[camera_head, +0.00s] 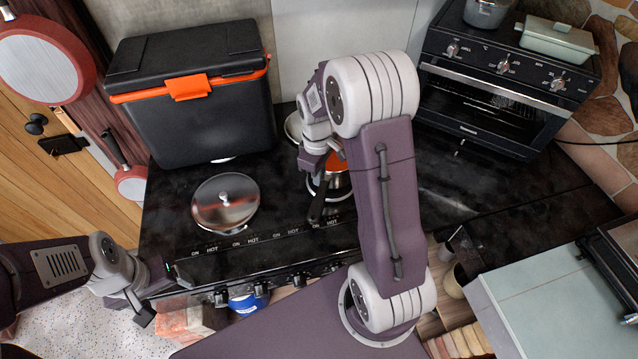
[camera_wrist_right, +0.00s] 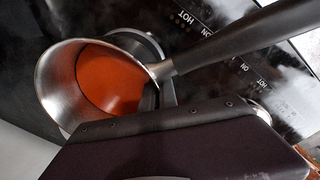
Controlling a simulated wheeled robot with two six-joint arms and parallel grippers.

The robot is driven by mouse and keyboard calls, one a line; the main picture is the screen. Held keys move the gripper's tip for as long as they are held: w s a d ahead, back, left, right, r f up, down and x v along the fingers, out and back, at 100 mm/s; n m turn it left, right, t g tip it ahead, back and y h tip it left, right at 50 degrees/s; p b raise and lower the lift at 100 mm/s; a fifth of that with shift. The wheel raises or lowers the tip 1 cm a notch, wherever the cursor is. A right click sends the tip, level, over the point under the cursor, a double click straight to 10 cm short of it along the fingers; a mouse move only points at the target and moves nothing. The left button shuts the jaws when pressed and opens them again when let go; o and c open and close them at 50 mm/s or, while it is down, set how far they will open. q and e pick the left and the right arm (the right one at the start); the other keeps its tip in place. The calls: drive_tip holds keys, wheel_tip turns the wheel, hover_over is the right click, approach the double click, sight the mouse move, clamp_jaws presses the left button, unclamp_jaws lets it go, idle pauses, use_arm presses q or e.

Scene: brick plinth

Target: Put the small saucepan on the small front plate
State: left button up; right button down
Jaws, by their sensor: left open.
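The small saucepan (camera_head: 336,184) is steel with orange-red contents and a dark handle pointing toward the front of the stove. It is partly hidden by my right arm. In the right wrist view the saucepan (camera_wrist_right: 58,85) shows its open rim, with the handle running to the upper right. A round plate (camera_wrist_right: 138,42) shows partly behind the rim; whether the pan touches it is unclear. My right gripper (camera_wrist_right: 165,95) is at the rim by the handle's root; its grip is hidden. My left gripper (camera_head: 142,312) is open and empty at the stove's front left corner.
A small oven (camera_head: 500,85) stands at back right. The right part of the black top is clear.

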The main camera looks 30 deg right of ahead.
drive_tip(key=shift+f, duration=1.95)
drive_tip(key=c, duration=1.7)
unclamp_jaws()
drive_tip(key=shift+f, duration=0.1)
drive_tip(key=r, duration=1.2)
drive_tip(key=shift+s+a+r+p, duration=0.15)
drive_tip(key=shift+s+a+p, duration=0.05)
drive_tip(key=shift+p, duration=0.1)
